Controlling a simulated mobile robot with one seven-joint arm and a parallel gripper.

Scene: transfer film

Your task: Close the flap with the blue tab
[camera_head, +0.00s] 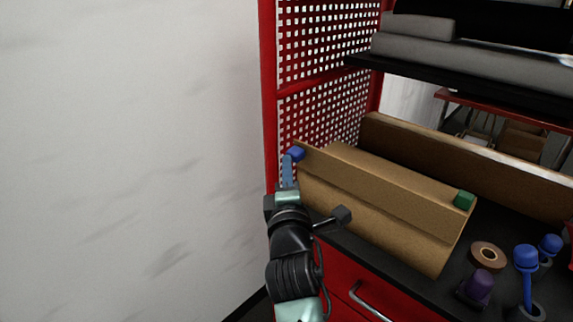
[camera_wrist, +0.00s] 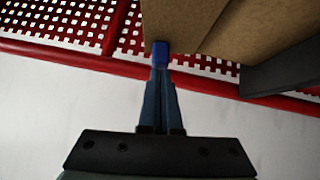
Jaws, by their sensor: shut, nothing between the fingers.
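A long brown cardboard box (camera_head: 385,200) lies on the dark worktop, with a slanting panel along its near side. The blue tab (camera_head: 296,153) is at the left end of this panel; a green tab (camera_head: 464,200) is at its right end. I cannot tell from these views exactly how far each flap is folded. My gripper (camera_head: 288,166) is shut and empty, its fingertips at or very close to the blue tab. In the wrist view, the blue tab (camera_wrist: 160,48) is just beyond the fingertips (camera_wrist: 160,72), below the cardboard edge; contact is unclear.
A tall cardboard panel (camera_head: 470,155) stands behind the box. A red perforated frame (camera_head: 322,110) rises at the left and back, with a dark shelf above. A tape roll (camera_head: 488,256), a purple object (camera_head: 478,286) and blue-topped items (camera_head: 526,258) stand at the right.

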